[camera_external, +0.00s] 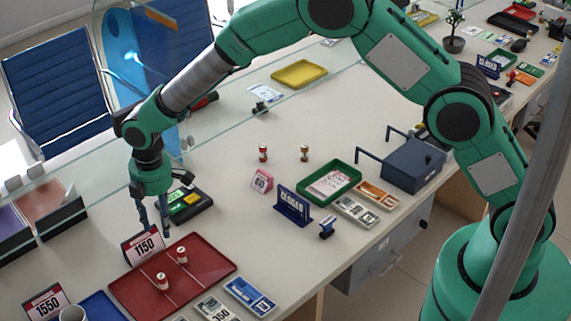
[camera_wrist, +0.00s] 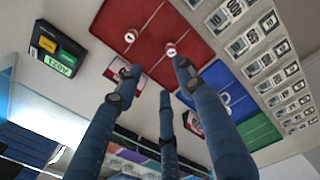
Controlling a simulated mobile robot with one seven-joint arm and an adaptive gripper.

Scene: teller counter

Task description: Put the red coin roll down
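Two small coin rolls stand upright on the red tray (camera_external: 205,277), one farther back (camera_external: 182,255) and one nearer the front left (camera_external: 162,281). Both look red with pale tops. The wrist view shows them from above on the tray, one (camera_wrist: 130,37) apart from the fingers and one (camera_wrist: 171,51) just beyond a fingertip in the picture. Two more small rolls stand on the counter, a red and white one (camera_external: 263,153) and a brownish red one (camera_external: 305,153). My gripper (camera_external: 153,222) hangs over the tray's back left side by the 1150 sign. Its fingers (camera_wrist: 155,82) are spread and empty.
The 1150 sign (camera_external: 142,246) stands at the tray's back edge. A black device with a green display (camera_external: 187,203) lies behind. A blue tray (camera_external: 103,307) with a cup (camera_external: 73,314) is at the front left. A glass screen crosses behind.

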